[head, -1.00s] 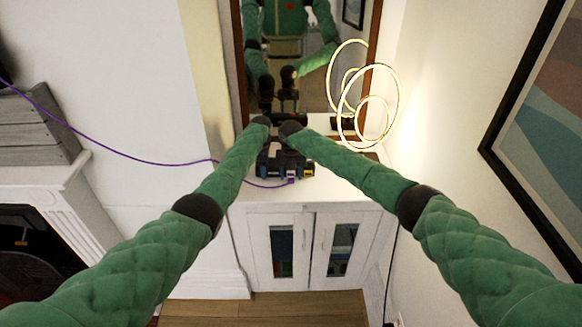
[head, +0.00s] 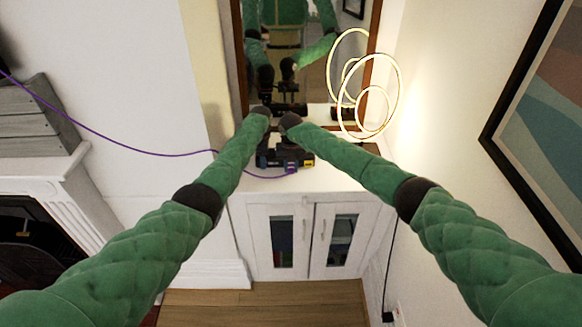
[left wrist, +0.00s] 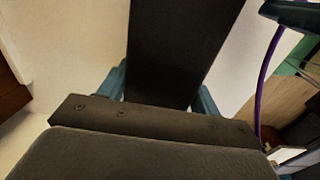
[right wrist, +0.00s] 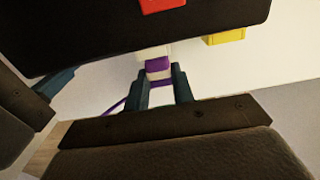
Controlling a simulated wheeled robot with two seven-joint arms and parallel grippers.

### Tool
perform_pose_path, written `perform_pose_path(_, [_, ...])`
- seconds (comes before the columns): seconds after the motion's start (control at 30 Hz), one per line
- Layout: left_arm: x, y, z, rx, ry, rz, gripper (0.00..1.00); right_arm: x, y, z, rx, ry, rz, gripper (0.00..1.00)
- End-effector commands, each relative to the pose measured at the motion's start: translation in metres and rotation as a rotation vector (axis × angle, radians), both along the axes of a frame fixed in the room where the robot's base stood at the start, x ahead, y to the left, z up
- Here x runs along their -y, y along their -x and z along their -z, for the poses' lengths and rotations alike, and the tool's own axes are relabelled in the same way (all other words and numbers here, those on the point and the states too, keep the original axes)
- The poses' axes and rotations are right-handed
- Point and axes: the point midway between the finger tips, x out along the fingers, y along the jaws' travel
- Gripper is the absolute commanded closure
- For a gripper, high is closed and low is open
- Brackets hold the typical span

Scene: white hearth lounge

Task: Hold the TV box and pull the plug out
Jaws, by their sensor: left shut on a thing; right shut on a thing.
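The TV box (left wrist: 178,45) is black and shows between the teal fingers of my left gripper (left wrist: 160,98), which is shut on it. In the right wrist view its black side (right wrist: 180,35) carries a red part and a yellow part. The plug (right wrist: 158,68), purple and white, is between the teal fingers of my right gripper (right wrist: 160,85), which is shut on it. The plug's white end meets the box's edge; I cannot tell how deep it sits. In the head view both grippers are close together over the cabinet top and hide most of the box.
A purple cable (head: 130,152) runs from the left across to the plug. The white cabinet (head: 335,185) stands below, with a mirror (head: 305,75) behind it. A lit ring lamp (head: 372,110) stands at the right of the cabinet top, near my right arm. A framed picture (head: 545,110) hangs at right.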

Motion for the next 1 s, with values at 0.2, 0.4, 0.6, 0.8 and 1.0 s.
perform_pose_path(0.2, [0.0, 0.0, 0.0, 0.0, 0.0, 0.0, 0.74, 0.0, 0.005, 0.0, 0.001, 0.0, 0.0, 0.97])
perform_pose_path(0.4, [0.0, 0.0, 0.0, 0.0, 0.0, 0.0, 0.74, 0.0, 0.012, 0.0, 0.001, 0.0, -0.001, 0.97])
perform_pose_path(0.6, [0.0, 0.0, 0.0, 0.0, 0.0, 0.0, 0.74, 0.0, 0.018, 0.0, 0.0, 0.0, -0.001, 0.97])
perform_pose_path(0.8, [0.0, 0.0, 0.0, 0.0, 0.0, 0.0, 0.74, 0.0, 0.025, 0.0, 0.0, 0.0, 0.0, 0.97])
perform_pose_path(1.0, [0.0, 0.0, 0.0, 0.0, 0.0, 0.0, 0.74, 0.0, 0.031, 0.0, 0.0, 0.0, -0.001, 0.97])
